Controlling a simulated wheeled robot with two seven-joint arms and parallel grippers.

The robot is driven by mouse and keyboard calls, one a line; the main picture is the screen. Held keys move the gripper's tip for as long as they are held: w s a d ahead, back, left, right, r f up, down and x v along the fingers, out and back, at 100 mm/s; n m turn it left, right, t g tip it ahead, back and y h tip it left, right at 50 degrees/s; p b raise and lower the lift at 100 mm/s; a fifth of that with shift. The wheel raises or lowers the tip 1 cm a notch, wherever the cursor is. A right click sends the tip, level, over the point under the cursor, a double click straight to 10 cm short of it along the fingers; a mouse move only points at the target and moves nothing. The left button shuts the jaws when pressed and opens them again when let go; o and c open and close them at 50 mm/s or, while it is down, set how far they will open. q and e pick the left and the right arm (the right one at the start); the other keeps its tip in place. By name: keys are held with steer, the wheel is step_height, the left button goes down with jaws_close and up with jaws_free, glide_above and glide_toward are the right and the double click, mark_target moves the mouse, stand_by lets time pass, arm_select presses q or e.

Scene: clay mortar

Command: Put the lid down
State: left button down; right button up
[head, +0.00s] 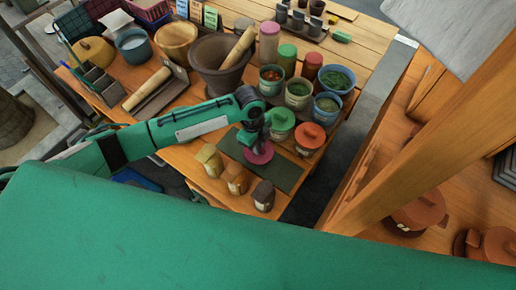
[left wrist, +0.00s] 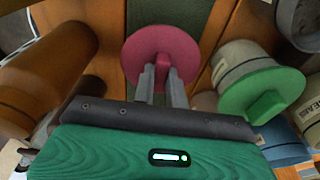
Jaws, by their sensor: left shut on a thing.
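The lid (head: 257,154) is a round, dark pink disc with a knob. My left gripper (head: 258,138) is shut on the knob, with the lid below the fingertips and over the dark green mat (head: 284,173). In the left wrist view the lid (left wrist: 140,55) sits between the fingers (left wrist: 162,78), and the mat shows behind it. I cannot tell whether the lid touches the mat. My right gripper is not in view.
A green-lidded jar (head: 281,123) and an orange-lidded jar (head: 309,137) stand close by at the right. A large mortar (head: 215,62) and bowls of herbs (head: 337,79) stand behind.

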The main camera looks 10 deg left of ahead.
arm_select(q)
step_height(320, 180, down, 4)
steer(key=shift+r, duration=0.15)
steer(key=c, duration=1.4)
jaws_free()
steer(key=shift+c, duration=0.2)
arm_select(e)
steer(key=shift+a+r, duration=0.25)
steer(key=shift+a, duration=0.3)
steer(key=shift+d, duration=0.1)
